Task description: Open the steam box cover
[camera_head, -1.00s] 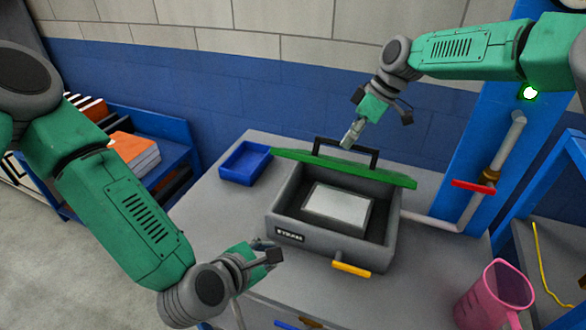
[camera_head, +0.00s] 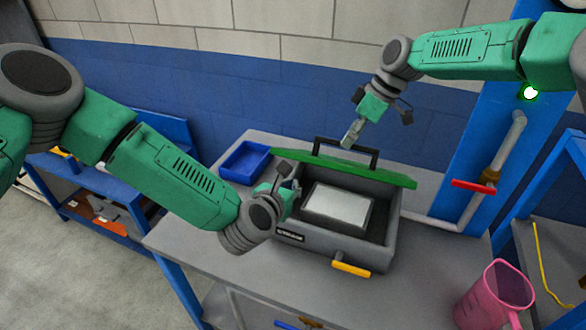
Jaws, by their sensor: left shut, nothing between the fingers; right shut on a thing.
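The grey steam box (camera_head: 345,254) sits on the table with its green-edged cover (camera_head: 392,176) raised at the back, so the inside shows with a pale, flat panel (camera_head: 338,208) in it. The cover's black handle (camera_head: 374,158) stands at the top. My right gripper (camera_head: 349,138) is shut on the handle. My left gripper (camera_head: 288,178) is shut and empty at the box's left side, by the cover's left end. It hides part of the left wall; whether it touches the box or cover, I cannot tell.
A blue tray (camera_head: 243,160) lies behind and left of the box. A yellow handle (camera_head: 351,269) sticks out at the box's front. A pink jug (camera_head: 495,296) stands at front right. A pipe with a red valve handle (camera_head: 473,187) is at the right.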

